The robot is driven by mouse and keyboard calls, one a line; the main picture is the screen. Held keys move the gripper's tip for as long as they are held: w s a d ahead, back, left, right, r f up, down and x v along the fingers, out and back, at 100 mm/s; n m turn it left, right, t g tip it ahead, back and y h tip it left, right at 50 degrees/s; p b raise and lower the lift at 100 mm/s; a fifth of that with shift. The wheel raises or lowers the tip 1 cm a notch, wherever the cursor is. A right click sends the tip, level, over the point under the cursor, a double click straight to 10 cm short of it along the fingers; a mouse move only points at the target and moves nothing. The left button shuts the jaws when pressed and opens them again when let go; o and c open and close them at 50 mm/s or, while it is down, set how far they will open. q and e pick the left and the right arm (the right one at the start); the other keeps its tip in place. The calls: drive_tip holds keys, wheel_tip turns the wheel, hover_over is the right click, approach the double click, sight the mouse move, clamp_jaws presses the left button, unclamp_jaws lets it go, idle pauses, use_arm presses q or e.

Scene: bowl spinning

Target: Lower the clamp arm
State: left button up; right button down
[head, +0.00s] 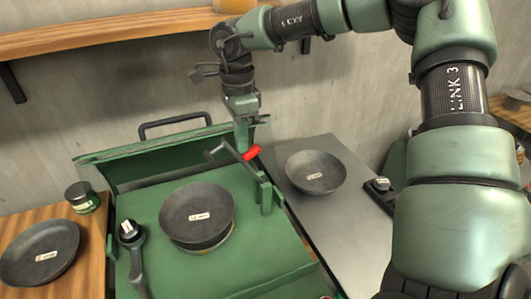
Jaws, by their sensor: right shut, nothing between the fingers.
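The clamp arm (235,153) is a thin dark bar with a red grip (251,154), at the back right of the green machine bed (270,258). It is tilted, near a green upright bracket (265,197). My right gripper (243,146) points down from above, its fingers shut and empty, with the tips right at the red grip. I cannot tell whether they touch it. A dark bowl (197,208) with a small label sits on a round base in the middle of the bed. My left gripper is not in view.
A dark bowl (38,252) and a small jar (82,197) stand on the wooden surface at left. Another bowl (315,172) sits on the grey metal top at right. A dark lever-like part (134,245) stands left of the middle bowl. A shelf (100,37) runs above.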

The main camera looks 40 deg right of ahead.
drive_tip(key=shift+w+a+f, duration=0.15)
drive_tip(key=shift+a, duration=0.3)
drive_tip(key=shift+w+a+f+b, duration=0.2)
drive_tip(key=shift+a+f+b, duration=0.2)
drive_tip(key=shift+a+b, duration=0.2)
drive_tip(key=shift+w+a+f, duration=0.2)
drive_tip(key=shift+a, duration=0.4)
drive_tip(key=a+f+b, duration=0.1)
drive_tip(key=a, duration=0.1)
drive_tip(key=w+a+f+b, duration=0.1)
drive_tip(key=f+b, duration=0.1)
drive_tip(key=shift+w+a+f, duration=0.1)
drive_tip(key=shift+a+f, duration=0.1)
drive_tip(key=shift+a, duration=0.2)
drive_tip(key=shift+r+p, duration=3.9)
drive_tip(key=shift+r, duration=2.1)
drive_tip(key=shift+r, duration=0.1)
